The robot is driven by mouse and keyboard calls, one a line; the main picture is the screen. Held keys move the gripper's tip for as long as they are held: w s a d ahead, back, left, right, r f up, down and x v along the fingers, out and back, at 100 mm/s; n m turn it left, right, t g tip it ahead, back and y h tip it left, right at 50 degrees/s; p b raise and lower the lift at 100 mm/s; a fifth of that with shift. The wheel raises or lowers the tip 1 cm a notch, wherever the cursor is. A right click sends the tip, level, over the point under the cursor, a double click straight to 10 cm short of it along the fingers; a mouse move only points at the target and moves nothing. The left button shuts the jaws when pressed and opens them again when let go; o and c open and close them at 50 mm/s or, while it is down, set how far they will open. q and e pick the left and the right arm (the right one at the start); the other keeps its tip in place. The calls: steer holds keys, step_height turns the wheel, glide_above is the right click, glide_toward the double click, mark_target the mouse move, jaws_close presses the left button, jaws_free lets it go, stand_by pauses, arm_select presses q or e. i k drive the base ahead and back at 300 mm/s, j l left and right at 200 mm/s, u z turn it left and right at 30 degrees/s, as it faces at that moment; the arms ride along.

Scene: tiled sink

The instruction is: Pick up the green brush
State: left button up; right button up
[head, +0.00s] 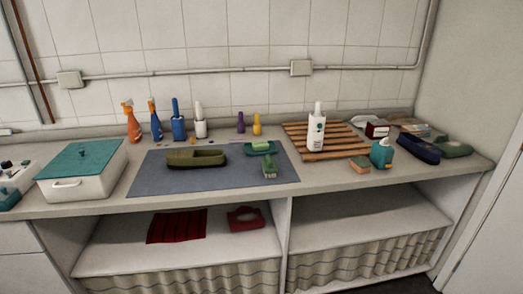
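A small green object with a paler lower end, which looks like the green brush (270,166), is on the right part of the grey-blue mat (160,181). It is just in front of a green dish (252,152) that holds something yellow. An olive-green shoe-like item (196,160) lies to its left on the same mat. Neither of my grippers is in view.
A white box with a teal lid (82,162) stands left. Spray bottles (133,127) and other bottles line the back. A wooden rack (313,155) bears a white bottle (316,133); a teal bottle (381,154) and sponge (359,164) are right. The mat's front is clear.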

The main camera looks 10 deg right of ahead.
mark_target(269, 168)
steer(key=i+l+u, duration=0.1)
steer(key=u, duration=0.3)
steer(key=l+u, duration=0.35)
steer(key=i+l+u, duration=0.15)
steer(key=l, duration=0.3)
steer(key=l+u, duration=0.2)
steer(key=l, duration=0.25)
steer(key=i+l, duration=0.1)
steer(key=l, duration=0.7)
steer(key=l+u, duration=0.1)
steer(key=l, duration=0.75)
steer(key=i, duration=0.05)
